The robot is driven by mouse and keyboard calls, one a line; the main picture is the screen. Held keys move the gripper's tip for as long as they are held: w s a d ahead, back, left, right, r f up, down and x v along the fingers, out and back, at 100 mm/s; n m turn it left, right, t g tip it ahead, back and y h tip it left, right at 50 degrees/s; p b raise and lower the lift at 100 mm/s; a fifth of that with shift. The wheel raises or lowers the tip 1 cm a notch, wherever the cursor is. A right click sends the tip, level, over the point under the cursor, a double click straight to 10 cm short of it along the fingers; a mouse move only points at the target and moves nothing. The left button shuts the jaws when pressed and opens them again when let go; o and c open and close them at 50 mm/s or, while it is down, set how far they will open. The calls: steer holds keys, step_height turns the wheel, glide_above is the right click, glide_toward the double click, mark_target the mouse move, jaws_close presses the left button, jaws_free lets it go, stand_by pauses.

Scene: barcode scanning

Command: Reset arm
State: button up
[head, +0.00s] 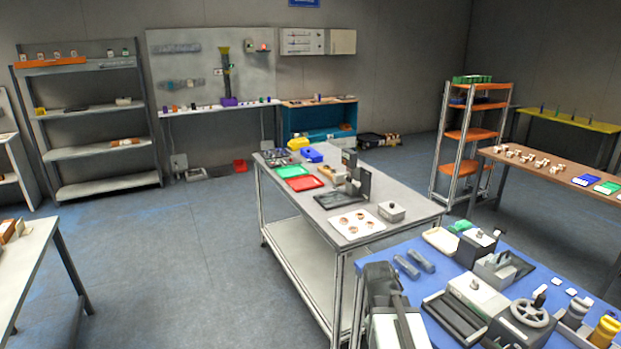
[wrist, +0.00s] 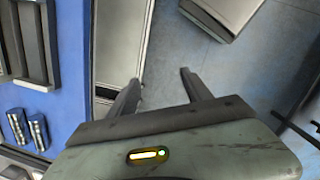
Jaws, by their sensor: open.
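My gripper (wrist: 160,77) shows in the wrist view with its two dark fingers spread apart. Nothing is between the fingers; floor and the edge of a grey bench show past them. It hangs beside the blue-topped table (wrist: 70,123), which fills the left of the wrist view. My folded arm (head: 384,300) stands at the bottom of the head view, at the left edge of the blue-topped table (head: 440,277). The gripper's fingers cannot be made out in the head view.
Two grey cylinders (wrist: 38,132) lie on the blue table near my gripper. A grey bench (head: 300,213) with trays stands just behind that table. An orange-shelved rack (head: 465,135) stands at the right. The floor (head: 190,260) at left is open.

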steer(key=a+f+m+y, duration=0.1)
steer(key=a+m, duration=0.8)
steer(key=shift+a+f+t+y, duration=0.25)
steer(key=shift+f+t+y, duration=0.05)
steer(key=shift+f+y, duration=0.1)
